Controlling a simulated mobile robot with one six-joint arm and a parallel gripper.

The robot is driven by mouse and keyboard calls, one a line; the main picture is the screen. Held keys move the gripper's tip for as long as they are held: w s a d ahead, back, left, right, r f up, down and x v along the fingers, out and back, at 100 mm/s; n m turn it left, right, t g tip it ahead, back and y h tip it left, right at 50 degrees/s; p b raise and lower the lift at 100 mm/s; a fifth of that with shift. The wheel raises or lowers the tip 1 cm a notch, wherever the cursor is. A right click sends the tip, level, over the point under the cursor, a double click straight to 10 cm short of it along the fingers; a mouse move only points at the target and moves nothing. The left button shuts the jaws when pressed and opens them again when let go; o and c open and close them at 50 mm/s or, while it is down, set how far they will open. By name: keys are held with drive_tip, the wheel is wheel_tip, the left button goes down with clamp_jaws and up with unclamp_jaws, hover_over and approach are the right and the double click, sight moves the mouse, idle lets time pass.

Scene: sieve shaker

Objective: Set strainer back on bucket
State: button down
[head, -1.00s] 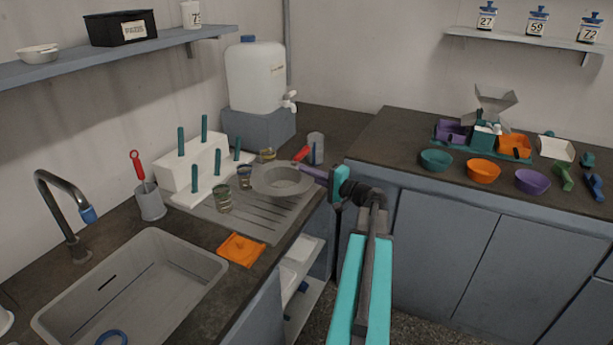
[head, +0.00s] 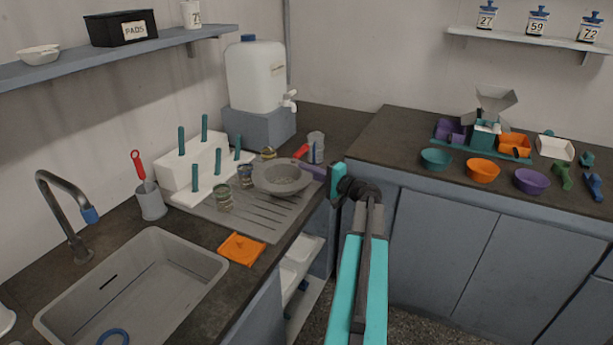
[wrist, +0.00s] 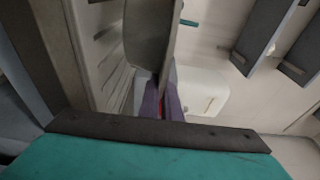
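The strainer (head: 283,181) is a round grey bowl, held above the ribbed drainboard beside the sink in the head view. It also shows edge-on at the top of the wrist view (wrist: 148,38). My gripper (head: 316,173), with purple fingers, is at the strainer's right side. In the wrist view the fingers (wrist: 165,100) look closed, with a bit of red between them, like the red handle seen in the head view (head: 301,151). I cannot identify the bucket with certainty; a grey cup-like vessel (head: 317,142) stands behind the handle.
A white water container (head: 255,77) with a tap stands behind. An orange cloth (head: 241,248) lies by the sink (head: 196,268). Coloured bowls (head: 483,170) occupy the right counter.

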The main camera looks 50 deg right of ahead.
drive_tip(key=shift+f, duration=1.15)
drive_tip(key=shift+f, duration=0.2)
drive_tip(key=c, duration=2)
unclamp_jaws()
drive_tip(key=shift+r, duration=0.15)
drive_tip(key=shift+s, duration=0.15)
drive_tip(key=s+b, duration=0.1)
drive_tip(key=s, duration=1)
drive_tip(key=shift+s+d, duration=0.4)
drive_tip(key=shift+d, duration=0.05)
